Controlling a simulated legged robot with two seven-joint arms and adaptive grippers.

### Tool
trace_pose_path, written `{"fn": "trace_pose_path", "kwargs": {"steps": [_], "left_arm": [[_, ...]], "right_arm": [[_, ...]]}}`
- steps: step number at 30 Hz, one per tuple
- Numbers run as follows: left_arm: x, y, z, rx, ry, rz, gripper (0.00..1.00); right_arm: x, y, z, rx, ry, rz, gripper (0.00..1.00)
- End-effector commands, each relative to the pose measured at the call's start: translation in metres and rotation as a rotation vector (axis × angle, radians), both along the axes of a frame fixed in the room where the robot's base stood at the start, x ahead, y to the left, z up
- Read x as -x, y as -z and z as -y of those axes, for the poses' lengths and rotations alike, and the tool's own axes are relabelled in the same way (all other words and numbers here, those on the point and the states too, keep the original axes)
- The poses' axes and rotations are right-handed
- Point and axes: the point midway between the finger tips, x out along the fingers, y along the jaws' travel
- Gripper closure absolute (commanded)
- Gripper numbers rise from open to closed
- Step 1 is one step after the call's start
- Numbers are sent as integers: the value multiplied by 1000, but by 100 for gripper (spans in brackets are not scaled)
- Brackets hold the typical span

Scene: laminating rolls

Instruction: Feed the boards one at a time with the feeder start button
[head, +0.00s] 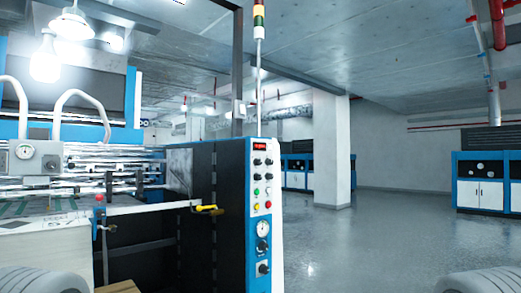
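A laminating machine (190,220) fills the left half of the head view. Its upright white control panel (262,175) faces me, with a red digital display (259,146), black knobs, a green button (257,191), a red button (268,204) and a yellow button (256,207). Labels are too small to read, so I cannot tell which one is the feeder start button. A pale stack of boards (40,250) stands at the lower left, below the feeder rollers. Only rounded grey parts of my arms show at the bottom corners. Neither gripper is in view.
A yellow-handled lever (207,208) sticks out beside the panel. A signal tower (259,20) rises above it. Clear grey floor (350,240) lies to the right, with a white pillar (331,150) and blue-white cabinets (487,185) farther back.

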Motion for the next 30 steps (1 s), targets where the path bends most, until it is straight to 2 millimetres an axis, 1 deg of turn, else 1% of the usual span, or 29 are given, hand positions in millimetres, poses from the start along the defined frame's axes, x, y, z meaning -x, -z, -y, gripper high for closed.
{"fn": "trace_pose_path", "kwargs": {"steps": [1,3,30], "left_arm": [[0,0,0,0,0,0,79],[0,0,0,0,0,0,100],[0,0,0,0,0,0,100]], "right_arm": [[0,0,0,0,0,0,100],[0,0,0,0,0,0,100],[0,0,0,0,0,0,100]]}}
